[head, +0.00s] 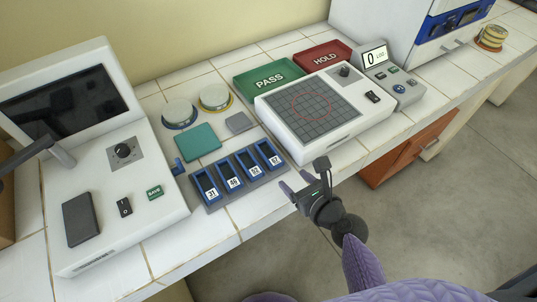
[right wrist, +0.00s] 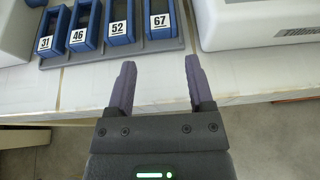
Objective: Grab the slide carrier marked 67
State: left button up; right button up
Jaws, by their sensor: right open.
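The slide carrier marked 67 (head: 268,152) is a blue frame with a white label, at the right end of a row in a grey rack. It also shows in the right wrist view (right wrist: 160,18), upper middle, beyond my fingers. Carriers marked 31 (right wrist: 46,38), 46 (right wrist: 81,30) and 52 (right wrist: 119,22) stand to its left in the rack (head: 240,190). My right gripper (head: 295,184) is open and empty, in front of the rack near the counter's front edge. In the right wrist view its fingers (right wrist: 159,85) are apart, with 67 ahead between them. My left gripper is not visible.
A white device with a dark gridded plate (head: 325,108) stands right of the rack. A white instrument with a screen (head: 120,190) stands left. Behind are a teal pad (head: 198,142), round dishes (head: 180,113), a green PASS tray (head: 268,80) and a red HOLD tray (head: 323,56).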

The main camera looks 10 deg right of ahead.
aim_at(278, 166)
jog(key=b+x, duration=0.1)
jog(key=x, duration=0.2)
jog(key=b+x, duration=0.1)
jog(key=x, duration=0.2)
jog(key=shift+d+f, duration=0.1)
jog(key=shift+f, duration=0.25)
jog(key=shift+w, duration=0.2)
grip_shut()
